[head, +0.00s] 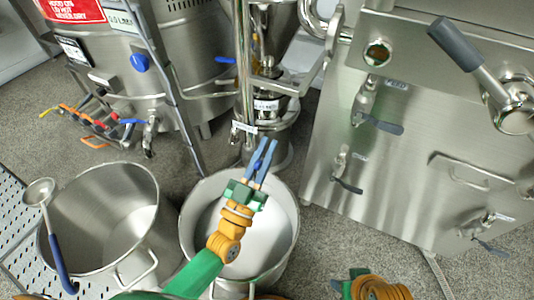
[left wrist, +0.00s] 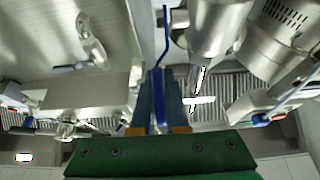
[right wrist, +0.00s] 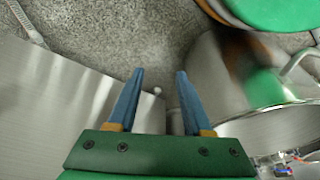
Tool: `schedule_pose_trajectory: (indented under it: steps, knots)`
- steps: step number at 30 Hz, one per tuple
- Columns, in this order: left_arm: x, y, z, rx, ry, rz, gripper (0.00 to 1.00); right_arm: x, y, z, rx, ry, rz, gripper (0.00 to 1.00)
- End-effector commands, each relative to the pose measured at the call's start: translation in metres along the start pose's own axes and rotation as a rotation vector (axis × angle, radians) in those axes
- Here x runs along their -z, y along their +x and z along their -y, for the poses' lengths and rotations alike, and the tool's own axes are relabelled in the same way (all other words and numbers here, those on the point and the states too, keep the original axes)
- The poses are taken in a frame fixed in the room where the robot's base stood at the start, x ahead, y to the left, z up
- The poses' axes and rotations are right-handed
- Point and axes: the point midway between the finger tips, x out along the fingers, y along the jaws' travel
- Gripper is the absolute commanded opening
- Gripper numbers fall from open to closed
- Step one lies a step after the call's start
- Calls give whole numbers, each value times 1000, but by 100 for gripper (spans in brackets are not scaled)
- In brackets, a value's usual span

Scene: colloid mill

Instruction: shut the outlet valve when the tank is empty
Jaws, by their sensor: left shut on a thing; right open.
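My left gripper (head: 265,148) is over the far part of the right-hand steel pot, by the pipework of the mill (head: 268,125). In the left wrist view its fingers (left wrist: 157,75) are closed on a bent blue lever (left wrist: 165,35), which I take for the outlet valve's handle. The valve body is mostly hidden in the head view. A conical steel hopper (head: 273,30) stands above the mill; its inside is not visible. My right gripper (right wrist: 158,78) is open and empty, low beside a steel panel.
The right-hand pot (head: 290,215) has a pale bottom or contents. Another pot (head: 65,215) with a ladle (head: 40,192) stands left of it. A steel kettle (head: 190,65) with small valves is behind. A steel cabinet (head: 420,160) with levers is on the right. Grey floor lies between.

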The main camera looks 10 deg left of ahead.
Motion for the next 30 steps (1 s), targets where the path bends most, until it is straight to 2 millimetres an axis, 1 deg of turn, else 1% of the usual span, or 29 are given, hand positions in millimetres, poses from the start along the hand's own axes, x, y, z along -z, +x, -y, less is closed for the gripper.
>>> schedule_pose_trajectory:
  steps: [1,4,5,6,8,9,12,15,18,21,24,30]
  knots:
    - [-5,-3,-1,-2,1,-7,0,0,-4,0,0,0,-8,50]
    - [-4,-5,-1,-2,1,-32,0,0,-18,0,1,-1,-17,50]
    - [-4,-5,-1,-2,0,-39,0,3,-21,0,1,-2,-32,50]
    - [-4,-6,0,-2,0,-49,0,10,-24,1,1,-4,-67,50]
    - [-4,-7,0,-1,-1,-64,0,35,-23,2,1,-10,-182,50]
    - [-4,-7,0,-2,0,-72,0,52,-25,3,2,-14,-260,50]
    - [-3,-8,-1,-2,1,-93,0,87,-34,6,5,-22,-435,50]
    - [-3,-9,0,-2,1,-111,0,116,-47,9,8,-29,-588,50]
    - [-2,-10,0,-1,0,-125,0,138,-60,12,13,-35,-714,50]
    - [-2,-11,0,-1,0,-137,0,153,-73,14,17,-39,-813,50]
    - [-1,-11,0,-1,-1,-145,0,164,-84,16,20,-42,-887,50]
    - [-1,-11,0,-1,0,-154,0,174,-96,18,23,-45,-965,50]
